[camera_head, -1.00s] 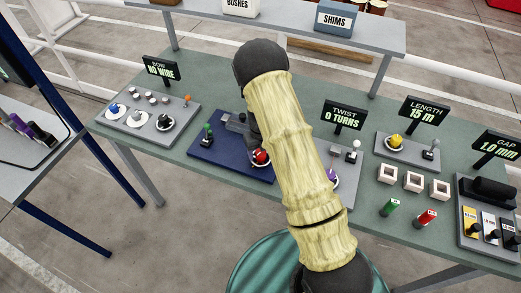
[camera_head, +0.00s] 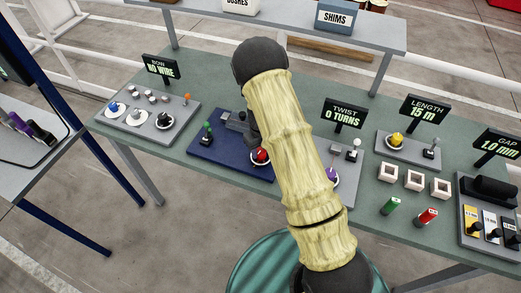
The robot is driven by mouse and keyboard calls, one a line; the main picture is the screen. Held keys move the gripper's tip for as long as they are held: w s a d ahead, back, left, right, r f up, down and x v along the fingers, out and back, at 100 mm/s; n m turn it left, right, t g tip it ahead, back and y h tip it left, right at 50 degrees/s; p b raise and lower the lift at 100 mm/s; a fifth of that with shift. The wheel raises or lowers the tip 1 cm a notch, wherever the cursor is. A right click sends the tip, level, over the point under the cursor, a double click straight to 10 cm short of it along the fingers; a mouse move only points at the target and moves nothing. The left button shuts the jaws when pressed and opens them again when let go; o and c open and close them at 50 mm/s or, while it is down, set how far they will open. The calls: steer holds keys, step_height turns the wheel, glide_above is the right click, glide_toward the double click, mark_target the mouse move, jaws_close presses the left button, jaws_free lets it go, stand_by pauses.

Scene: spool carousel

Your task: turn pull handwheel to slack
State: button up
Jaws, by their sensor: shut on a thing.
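A red-knobbed handwheel (camera_head: 259,156) sits on the blue panel (camera_head: 212,157) left of the picture's middle. I take it for the pull handwheel; no label for it is visible, and my arm covers the area behind it. My yellow arm crosses the centre, and its dark end reaches down to this handwheel. My gripper (camera_head: 254,143) is at the red knob, mostly hidden by my own arm, and is shut on it. The fingertips are not clear.
A green-knobbed lever (camera_head: 208,131) stands on the same panel. The purple-knobbed dial (camera_head: 332,175) is close right of my arm. White square frames (camera_head: 414,180), a green cylinder (camera_head: 390,205) and a red cylinder (camera_head: 427,217) stand at the right. A raised shelf (camera_head: 290,38) runs behind.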

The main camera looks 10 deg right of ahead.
steer(key=n+b, duration=0.1)
steer(key=n, duration=0.4)
steer(key=n+b, duration=0.1)
steer(key=n, duration=0.3)
steer(key=shift+a+n+b, duration=0.1)
steer(key=shift+n+b, duration=0.2)
steer(key=shift+b, duration=0.1)
steer(key=n+b, duration=0.1)
steer(key=n, duration=0.3)
steer(key=shift+n, duration=0.3)
steer(key=n+b, duration=0.2)
steer(key=n, duration=0.3)
steer(key=n+b, duration=0.1)
steer(key=n, duration=0.4)
steer(key=n+b, duration=0.1)
steer(key=n, duration=0.3)
steer(key=shift+s+r, duration=0.1)
steer(key=n, duration=1)
steer(key=shift+d, duration=0.2)
